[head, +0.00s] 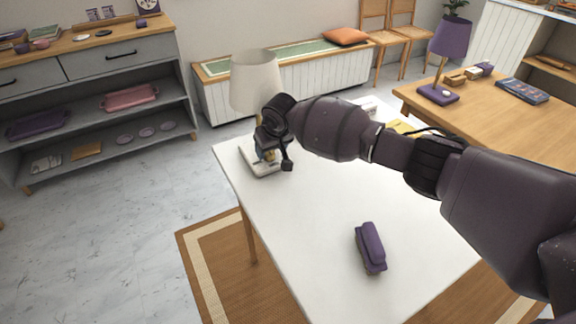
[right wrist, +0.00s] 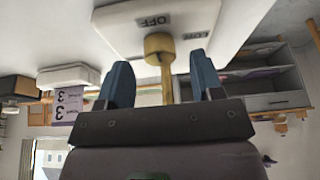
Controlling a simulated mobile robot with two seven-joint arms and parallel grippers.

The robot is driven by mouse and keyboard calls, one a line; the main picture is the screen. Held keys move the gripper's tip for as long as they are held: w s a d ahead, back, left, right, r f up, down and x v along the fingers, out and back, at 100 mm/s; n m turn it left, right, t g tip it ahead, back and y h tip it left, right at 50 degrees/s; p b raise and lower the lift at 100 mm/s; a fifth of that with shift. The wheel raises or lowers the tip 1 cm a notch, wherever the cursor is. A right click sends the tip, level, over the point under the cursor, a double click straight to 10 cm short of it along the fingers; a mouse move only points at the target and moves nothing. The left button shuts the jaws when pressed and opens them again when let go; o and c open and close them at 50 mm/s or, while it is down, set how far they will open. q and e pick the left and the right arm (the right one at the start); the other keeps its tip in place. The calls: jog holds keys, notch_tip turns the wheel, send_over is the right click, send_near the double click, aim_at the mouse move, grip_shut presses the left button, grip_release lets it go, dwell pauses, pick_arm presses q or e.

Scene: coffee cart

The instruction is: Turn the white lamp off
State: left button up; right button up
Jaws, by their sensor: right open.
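The white lamp stands at the far left corner of the white table, with a cream shade (head: 255,82) and a white base (head: 250,158). A brass knob with a stem (right wrist: 159,44) shows beside the OFF label. My right gripper (right wrist: 163,80) is open, its blue fingers on either side of the brass stem, with gaps visible. In the head view my right wrist partly hides the lamp's lower part. My left gripper is out of view.
Yellow (head: 404,128) and white items sit behind my right arm. A purple lamp (head: 451,42) stands on the wooden table (head: 520,125).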

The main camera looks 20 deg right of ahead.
jog(key=s+p, duration=0.1)
jog(key=s, duration=0.2)
jog(key=s+d+p, duration=0.1)
jog(key=s, duration=0.3)
jog(key=s+d+r+p, duration=0.1)
jog(key=s+p, duration=0.1)
jog(key=s, duration=0.2)
jog(key=shift+d, duration=0.2)
jog(key=shift+s+f, duration=0.1)
jog(key=shift+s, duration=0.35)
